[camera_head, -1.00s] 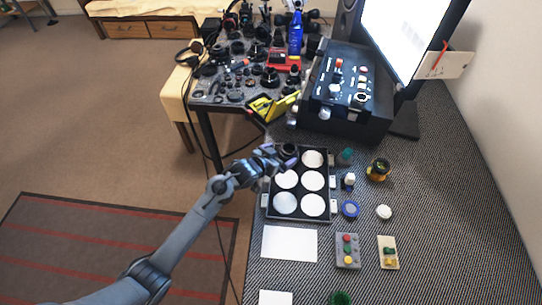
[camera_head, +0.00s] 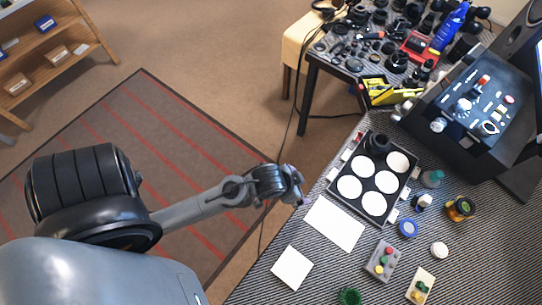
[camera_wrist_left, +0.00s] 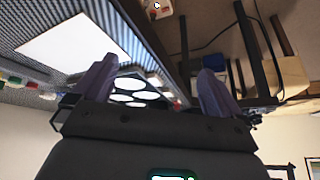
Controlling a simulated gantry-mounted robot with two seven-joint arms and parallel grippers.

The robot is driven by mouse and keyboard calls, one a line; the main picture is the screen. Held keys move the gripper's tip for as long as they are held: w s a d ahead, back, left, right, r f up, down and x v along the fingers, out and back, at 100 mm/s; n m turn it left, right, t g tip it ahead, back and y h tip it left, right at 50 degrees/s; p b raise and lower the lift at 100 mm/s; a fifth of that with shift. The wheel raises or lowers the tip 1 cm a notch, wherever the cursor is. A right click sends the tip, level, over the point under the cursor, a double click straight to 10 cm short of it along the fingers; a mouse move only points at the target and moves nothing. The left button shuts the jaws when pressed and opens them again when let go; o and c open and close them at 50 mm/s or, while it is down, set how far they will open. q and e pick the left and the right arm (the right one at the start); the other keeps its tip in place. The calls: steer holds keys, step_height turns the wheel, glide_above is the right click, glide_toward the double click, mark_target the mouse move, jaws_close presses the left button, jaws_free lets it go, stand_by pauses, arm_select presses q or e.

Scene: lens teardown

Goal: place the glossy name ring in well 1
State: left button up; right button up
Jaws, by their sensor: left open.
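The black tray (camera_head: 372,219) has two columns of round wells, most showing white discs. A dark ring-shaped part (camera_head: 377,143) sits in the far left well. It looks like the name ring, but its lettering and gloss are too small to tell, and I cannot read a well number. My left gripper (camera_head: 297,190) is off the table's left edge, left of the tray and apart from it. In the left wrist view my left gripper (camera_wrist_left: 158,92) has its two purple fingers apart with nothing between them; the tray's white discs (camera_wrist_left: 130,84) show beyond. My right gripper is not in view.
White sheets (camera_head: 334,223) lie nearer than the tray. Right of it are a blue ring (camera_head: 408,228), an amber-black part (camera_head: 460,208) and a white cap (camera_head: 439,250). A button box (camera_head: 382,260) is nearer. A control box (camera_head: 478,105) stands beyond, beside a cluttered side table.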

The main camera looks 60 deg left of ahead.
arm_select(q)
steer(key=s+r+g, duration=0.2)
steer(key=s, duration=0.7)
steer(key=shift+s, duration=0.2)
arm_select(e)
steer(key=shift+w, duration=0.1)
arm_select(q)
steer(key=shift+r, duration=0.1)
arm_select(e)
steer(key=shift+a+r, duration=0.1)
arm_select(q)
step_height(320, 180, up, 36)
steer(key=p, duration=3.6)
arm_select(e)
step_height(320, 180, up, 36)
